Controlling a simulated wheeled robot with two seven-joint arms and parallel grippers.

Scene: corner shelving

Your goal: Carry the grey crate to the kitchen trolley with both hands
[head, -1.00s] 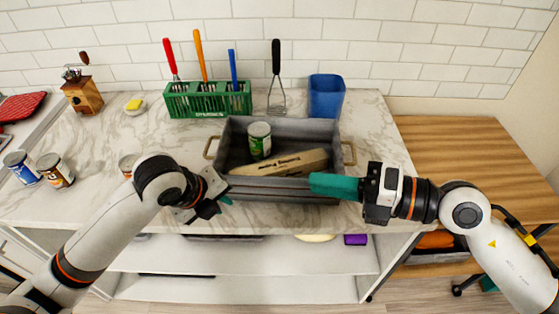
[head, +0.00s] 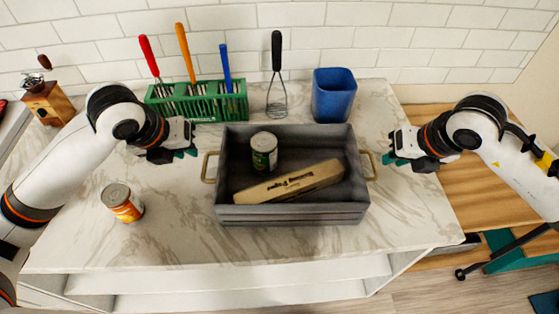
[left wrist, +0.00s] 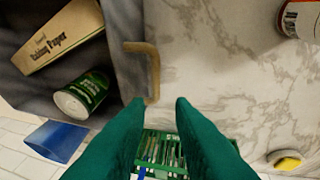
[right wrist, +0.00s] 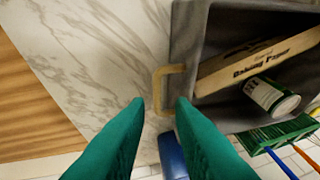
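The grey crate (head: 290,215) stands on the marble worktop, with a brass-coloured handle at each side. It holds a green can (head: 264,152) and a baking paper box (head: 290,182). My left gripper (head: 188,155) is open and empty beside the left handle (head: 208,167). In the left wrist view this handle (left wrist: 153,70) lies just beyond the parted fingertips. My right gripper (head: 392,160) is beside the right handle (head: 369,165). In the right wrist view its fingers are parted, with the handle (right wrist: 158,92) just beyond the tips. The kitchen trolley cannot be made out for certain.
A green utensil rack (head: 200,105), a whisk (head: 277,90) and a blue container (head: 333,95) stand behind the crate. An orange-labelled can (head: 122,203) stands at left. A wooden surface (head: 440,190) lies right of the worktop. Marble in front of the crate is clear.

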